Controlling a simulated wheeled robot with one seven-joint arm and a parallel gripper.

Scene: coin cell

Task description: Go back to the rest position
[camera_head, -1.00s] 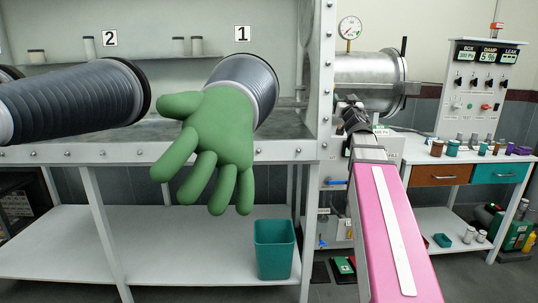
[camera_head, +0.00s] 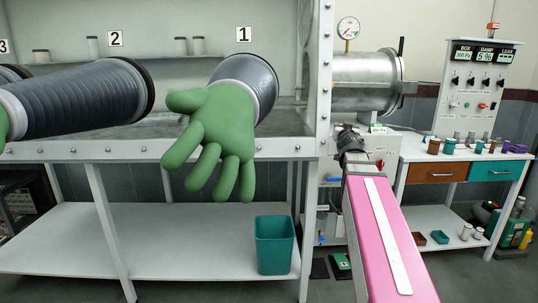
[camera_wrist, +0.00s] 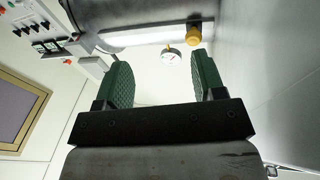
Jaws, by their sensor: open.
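In the wrist view my gripper (camera_wrist: 163,85) is open, its two green textured fingers standing apart with nothing between them. Beyond the fingers that view shows a round gauge (camera_wrist: 171,56), a brass-coloured fitting and a metal cylinder. In the head view my arm, with a pink link, reaches forward from the lower right. Its far end is by the frame post of the glove box, below the metal antechamber (camera_head: 365,82). The gripper's fingers are not clear in the head view.
The glove box (camera_head: 200,151) fills the left, with a green glove (camera_head: 222,140) hanging out of port 1. A teal bin (camera_head: 275,250) stands on the shelf below. At right are a drawer cart (camera_head: 436,173) with several jars and a control panel (camera_head: 478,88).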

